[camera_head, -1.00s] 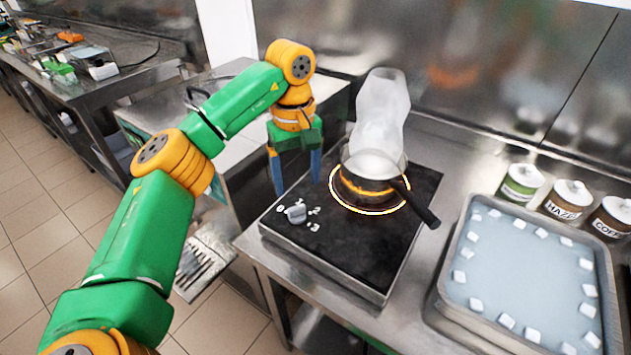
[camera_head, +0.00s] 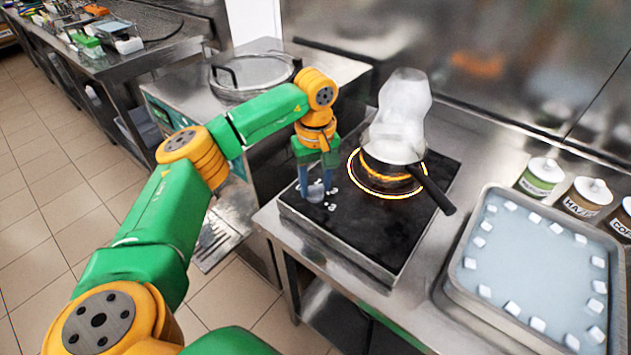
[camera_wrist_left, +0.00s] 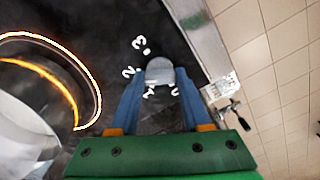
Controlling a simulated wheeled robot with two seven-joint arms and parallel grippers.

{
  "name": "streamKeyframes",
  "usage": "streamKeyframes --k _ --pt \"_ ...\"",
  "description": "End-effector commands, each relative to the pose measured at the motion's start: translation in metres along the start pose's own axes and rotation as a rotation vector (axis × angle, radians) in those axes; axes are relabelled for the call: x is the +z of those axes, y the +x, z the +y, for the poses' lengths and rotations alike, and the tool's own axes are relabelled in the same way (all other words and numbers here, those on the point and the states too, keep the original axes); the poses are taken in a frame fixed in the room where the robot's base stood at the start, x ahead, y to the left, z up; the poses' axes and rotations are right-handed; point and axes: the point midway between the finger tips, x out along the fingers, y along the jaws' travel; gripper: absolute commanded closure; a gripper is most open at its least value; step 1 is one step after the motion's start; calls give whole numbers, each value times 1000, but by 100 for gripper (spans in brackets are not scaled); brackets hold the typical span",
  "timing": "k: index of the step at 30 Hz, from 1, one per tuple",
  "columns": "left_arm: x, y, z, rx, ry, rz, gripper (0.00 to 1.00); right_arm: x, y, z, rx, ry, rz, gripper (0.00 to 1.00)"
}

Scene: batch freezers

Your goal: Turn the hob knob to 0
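The grey hob knob (camera_head: 316,192) sits at the front left corner of the black hob (camera_head: 350,232). My left gripper (camera_head: 316,190) points down over it, one blue finger on each side. In the left wrist view the knob (camera_wrist_left: 160,71) lies between the two fingertips, with a small gap on both sides. The fingers are open. A glowing orange ring (camera_head: 353,172) is lit on the hob. My right gripper is not in view.
A dark-handled pan (camera_head: 437,193) stands on the glowing ring, with pale translucent vapour above it. A tray (camera_head: 452,262) of liquid with white cubes and several labelled jars (camera_head: 541,176) stand to the right. A round-lidded pot (camera_head: 255,72) is behind my left arm.

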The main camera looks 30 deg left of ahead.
Motion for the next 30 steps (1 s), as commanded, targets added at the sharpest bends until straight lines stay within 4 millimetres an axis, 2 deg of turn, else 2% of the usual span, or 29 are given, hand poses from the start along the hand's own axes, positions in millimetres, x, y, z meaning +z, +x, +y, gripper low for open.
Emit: streamKeyframes --k 8,14,30 --pt "0 0 0 -1 -21 0 100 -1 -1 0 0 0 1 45" --pt "0 -1 0 0 -111 0 100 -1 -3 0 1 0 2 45" --pt "-1 -1 0 0 -602 1 100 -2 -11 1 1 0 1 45"
